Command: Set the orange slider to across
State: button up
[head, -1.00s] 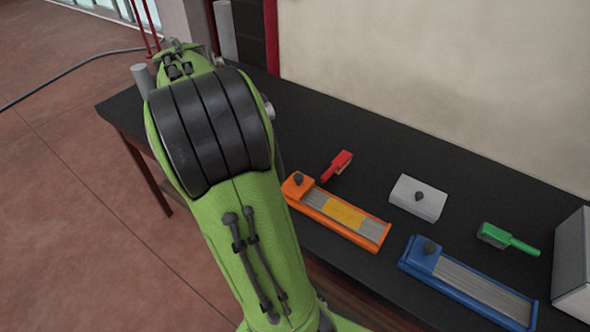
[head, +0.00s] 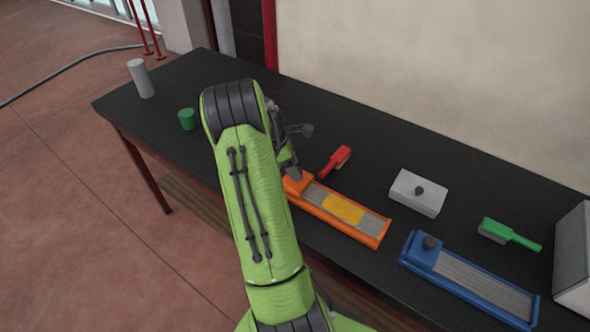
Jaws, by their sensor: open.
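The orange slider (head: 297,185) is a block at the left end of an orange-framed track (head: 368,225). The track has a grey ribbed bed with a yellow patch (head: 343,208) in its middle. My gripper (head: 294,174) is over the left end of the track, at the slider. My arm and gripper hide part of the slider and its dark knob. The jaws are open; their fingertips are too small and covered to tell whether they touch the knob.
A red-handled brush (head: 341,156) lies just behind the track. A blue slider track (head: 470,275), a white block with a knob (head: 418,192) and a green brush (head: 510,236) are to the right. A green cylinder (head: 187,119) and a grey cylinder (head: 141,79) stand left on the black table (head: 395,140).

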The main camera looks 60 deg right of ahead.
jog(key=shift+x, duration=0.85)
jog(key=shift+c, duration=0.3)
grip_shut()
jog(key=shift+r, duration=0.1)
